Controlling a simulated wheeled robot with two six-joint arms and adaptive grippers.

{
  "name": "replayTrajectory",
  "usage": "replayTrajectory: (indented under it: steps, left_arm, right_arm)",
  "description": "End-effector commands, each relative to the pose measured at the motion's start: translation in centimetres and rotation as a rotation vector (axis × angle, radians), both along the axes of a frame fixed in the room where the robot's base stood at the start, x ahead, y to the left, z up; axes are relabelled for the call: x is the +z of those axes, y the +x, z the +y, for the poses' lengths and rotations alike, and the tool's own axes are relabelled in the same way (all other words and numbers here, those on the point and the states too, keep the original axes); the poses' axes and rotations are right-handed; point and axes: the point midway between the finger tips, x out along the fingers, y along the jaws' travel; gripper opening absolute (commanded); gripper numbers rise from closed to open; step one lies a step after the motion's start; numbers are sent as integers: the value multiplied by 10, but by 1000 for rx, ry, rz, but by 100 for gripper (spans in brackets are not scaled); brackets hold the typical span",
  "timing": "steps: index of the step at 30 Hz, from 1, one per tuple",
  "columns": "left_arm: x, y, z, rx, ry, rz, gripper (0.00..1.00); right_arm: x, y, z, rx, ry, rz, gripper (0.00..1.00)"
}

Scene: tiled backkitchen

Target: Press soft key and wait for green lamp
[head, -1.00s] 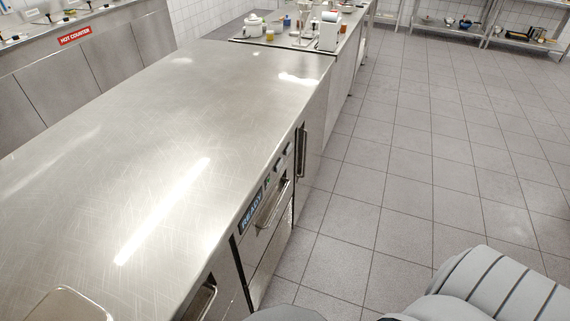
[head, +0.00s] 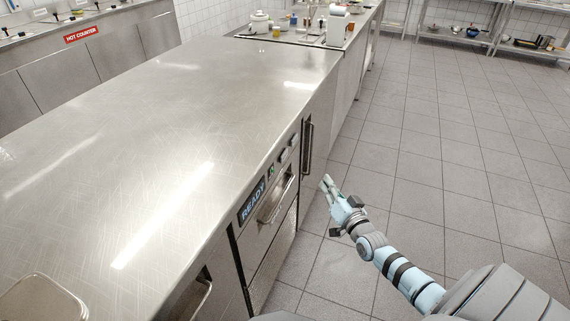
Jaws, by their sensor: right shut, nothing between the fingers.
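The appliance (head: 262,238) is built into the counter front and has a bar handle. Its display (head: 252,200) reads READY in light letters on dark blue. Beside the display is a small panel with a green mark (head: 271,171); I cannot tell whether it is a lit lamp. Further along the strip are small grey keys (head: 284,156), too small to read. My right gripper (head: 326,183) is shut and empty, over the floor to the right of the panel, apart from it, pointing up and left. My left gripper is out of view.
The steel worktop (head: 150,150) is largely clear, with a metal pan or lid (head: 42,300) at the near left. A vertical handle (head: 307,146) sticks out just beyond the keys. The tiled floor (head: 430,170) to the right is open.

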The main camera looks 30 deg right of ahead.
Motion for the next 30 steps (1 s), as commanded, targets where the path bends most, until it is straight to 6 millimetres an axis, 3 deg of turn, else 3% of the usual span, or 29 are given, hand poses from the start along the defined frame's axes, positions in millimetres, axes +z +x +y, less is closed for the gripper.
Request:
replayTrajectory:
  steps: [3,7,20,30]
  left_arm:
    - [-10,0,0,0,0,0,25]
    - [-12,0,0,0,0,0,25]
    - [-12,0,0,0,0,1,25]
    - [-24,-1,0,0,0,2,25]
  right_arm:
    - [38,12,-4,9,45,-123,0]
    - [59,16,-5,16,72,-182,0]
    - [60,20,-2,15,73,-185,0]
    - [59,57,23,16,75,-184,0]
